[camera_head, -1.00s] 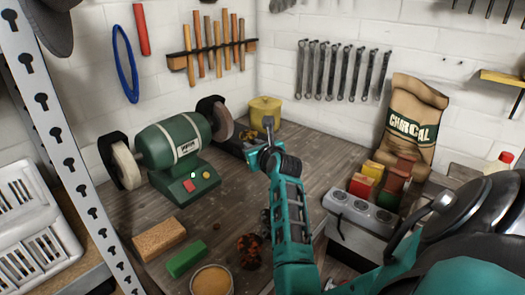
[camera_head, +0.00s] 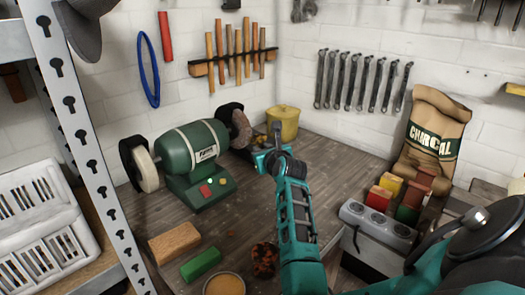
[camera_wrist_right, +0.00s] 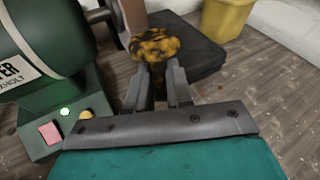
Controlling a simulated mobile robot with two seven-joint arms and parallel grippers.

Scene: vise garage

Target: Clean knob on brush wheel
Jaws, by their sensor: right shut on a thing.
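The green bench grinder (camera_head: 193,147) stands on the bench, with a pale wheel on its left and a brownish brush wheel (camera_head: 240,128) on its right. My right gripper (camera_head: 266,150) is just right of and in front of the brush wheel. In the right wrist view the gripper (camera_wrist_right: 163,80) is shut on a rusty, yellow-and-black knob (camera_wrist_right: 155,44). The wheel's edge shows right beside the knob; I cannot tell if they touch. A green light glows on the grinder's base. My left gripper is out of view.
A yellow pot (camera_head: 284,123) stands behind the gripper. A rusty round piece (camera_head: 264,259), a green block (camera_head: 201,264), a tan block (camera_head: 174,242) and a round tin lie in front. A grey socket box (camera_head: 378,225) stands to the right. The bench between is bare.

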